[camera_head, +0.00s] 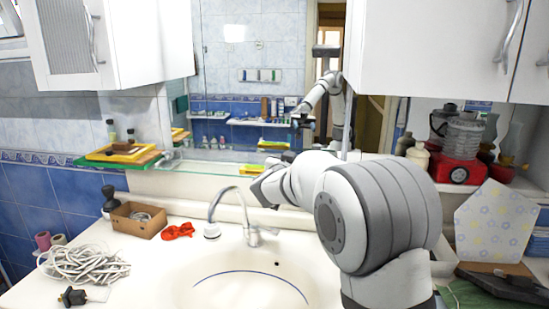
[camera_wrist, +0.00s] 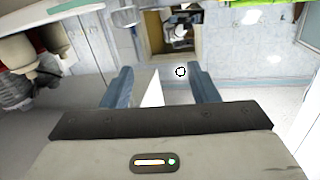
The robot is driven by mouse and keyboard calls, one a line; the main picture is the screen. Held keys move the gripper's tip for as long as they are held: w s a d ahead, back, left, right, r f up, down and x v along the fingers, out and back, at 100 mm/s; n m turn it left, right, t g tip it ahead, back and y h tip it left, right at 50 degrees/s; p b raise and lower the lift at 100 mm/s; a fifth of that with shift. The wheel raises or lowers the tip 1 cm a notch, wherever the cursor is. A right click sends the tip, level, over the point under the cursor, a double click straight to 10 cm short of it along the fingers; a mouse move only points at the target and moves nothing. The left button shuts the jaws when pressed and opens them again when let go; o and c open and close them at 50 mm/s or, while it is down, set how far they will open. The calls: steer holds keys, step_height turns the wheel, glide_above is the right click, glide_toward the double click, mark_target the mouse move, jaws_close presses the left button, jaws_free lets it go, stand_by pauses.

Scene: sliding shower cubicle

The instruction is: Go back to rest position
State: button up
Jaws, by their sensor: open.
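My gripper (camera_wrist: 162,82) shows in the wrist view with its two blue-grey fingers well apart and nothing between them. In the head view my arm rises at the right of the washbasin (camera_head: 240,283) and bends left and away over the counter. The arm's far end is near the mirror, above and behind the tap (camera_head: 250,234). The finger state cannot be made out there. The mirror (camera_head: 245,60) reflects my arm.
White cabinets (camera_head: 440,50) hang above on both sides. A glass shelf (camera_head: 210,172) runs below the mirror. The counter holds a coiled cable (camera_head: 85,265), a small box (camera_head: 138,220) and a red item (camera_head: 178,231) at left. A red appliance (camera_head: 460,168) stands at right.

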steer(key=s+d+f+n+g+y, duration=0.1)
steer(key=s+f+g, duration=0.3)
steer(key=s, duration=1.1)
steer(key=s+d+f+n+g+y, duration=0.2)
steer(key=s+f, duration=0.4)
steer(key=s, duration=0.9)
steer(key=s+d+f+n+g+y, duration=0.2)
steer(key=s+g, duration=0.5)
steer(key=s, duration=0.7)
step_height(320, 180, down, 3)
steer(key=shift+s+d+r+y, duration=0.1)
steer(key=shift+s+d+y, duration=0.3)
steer(key=shift+d+y, duration=0.6)
